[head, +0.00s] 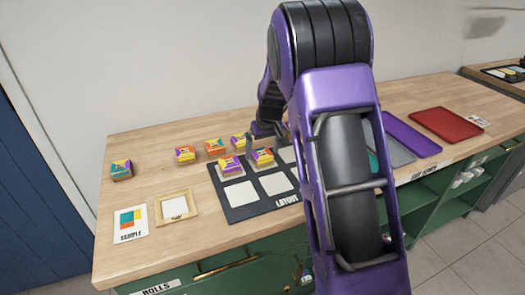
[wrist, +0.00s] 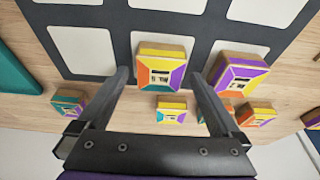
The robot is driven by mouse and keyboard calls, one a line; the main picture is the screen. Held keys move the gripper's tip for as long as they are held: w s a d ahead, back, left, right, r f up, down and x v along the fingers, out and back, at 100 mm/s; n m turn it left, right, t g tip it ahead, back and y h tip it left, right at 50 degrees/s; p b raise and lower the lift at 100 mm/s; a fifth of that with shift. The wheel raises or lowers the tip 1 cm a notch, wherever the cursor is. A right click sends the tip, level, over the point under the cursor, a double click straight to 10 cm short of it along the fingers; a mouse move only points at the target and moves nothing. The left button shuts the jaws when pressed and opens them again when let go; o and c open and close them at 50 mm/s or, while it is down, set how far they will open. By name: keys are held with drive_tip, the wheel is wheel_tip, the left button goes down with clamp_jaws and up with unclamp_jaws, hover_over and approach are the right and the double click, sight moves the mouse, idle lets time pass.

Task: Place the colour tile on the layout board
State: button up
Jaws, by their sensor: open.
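The dark layout board (head: 250,208) has pale square cells and lies at the table's front edge. A colour tile (head: 262,156) with yellow, purple and orange patches sits on a back-row cell; it also shows in the wrist view (wrist: 165,66). Another tile (head: 230,165) sits on the cell to its left. My gripper (head: 266,132) is over the back edge of the board. In the wrist view my gripper (wrist: 160,74) is open, its fingertips apart on either side of the first tile, with gaps visible. Height above it is hard to judge.
Behind the board stand more tiles (head: 185,154), (head: 215,147), partly close to my gripper. A tile (head: 121,169) stands at far left. An example card (head: 131,224) and wooden frame (head: 177,205) lie left of the board. Purple (head: 408,135) and red (head: 445,124) trays lie right.

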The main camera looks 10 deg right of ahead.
drive_tip(key=p+v, duration=0.1)
drive_tip(key=v, duration=1)
drive_tip(key=shift+r, duration=0.25)
drive_tip(key=shift+s, duration=0.1)
